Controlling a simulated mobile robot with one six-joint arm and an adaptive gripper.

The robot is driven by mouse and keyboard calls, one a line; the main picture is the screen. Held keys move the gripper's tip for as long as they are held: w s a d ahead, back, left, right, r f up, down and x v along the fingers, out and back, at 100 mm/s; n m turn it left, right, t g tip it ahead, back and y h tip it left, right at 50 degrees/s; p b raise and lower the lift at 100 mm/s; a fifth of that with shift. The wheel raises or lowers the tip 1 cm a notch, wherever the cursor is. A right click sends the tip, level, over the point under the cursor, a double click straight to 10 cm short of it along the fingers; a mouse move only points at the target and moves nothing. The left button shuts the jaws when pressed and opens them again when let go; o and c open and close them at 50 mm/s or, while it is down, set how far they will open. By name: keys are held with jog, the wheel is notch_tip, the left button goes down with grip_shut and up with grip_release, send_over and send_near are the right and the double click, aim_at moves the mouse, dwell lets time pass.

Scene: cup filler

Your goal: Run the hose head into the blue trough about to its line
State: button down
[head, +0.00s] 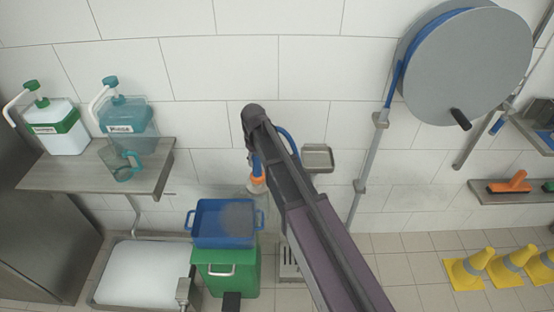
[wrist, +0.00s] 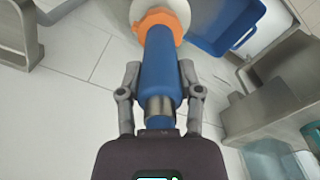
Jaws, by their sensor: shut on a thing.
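The hose head, a blue handle (wrist: 160,70) with an orange collar (wrist: 157,20) and a pale front end, is between the fingers of my gripper (wrist: 160,82), which is shut on it. In the head view, the orange collar (head: 257,181) shows left of my arm, which hides most of the gripper. The blue trough (head: 208,237) stands on a green bin, below and left of the hose head. A hazy grey patch shows over its inside; I cannot tell whether it is spray or water. Its line cannot be made out. The trough's edge (wrist: 203,44) also shows in the wrist view.
The green bin (head: 225,275) stands beside a white-filled basin (head: 145,272). A shelf (head: 85,173) on the left holds two pump containers and a teal jug (head: 121,165). A hose reel (head: 468,65) hangs on the right wall. Yellow cones stand at the lower right.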

jog(key=s+a+f+n+b, duration=0.1)
jog(key=a, duration=0.6)
jog(key=s+a+f+b, duration=0.1)
jog(key=a+f+b, duration=0.1)
jog(key=a, duration=0.6)
jog(key=shift+s+a+f+n, duration=0.2)
jog(key=shift+s+f+n, duration=0.1)
jog(key=shift+s+n, duration=0.1)
dwell(6.1)
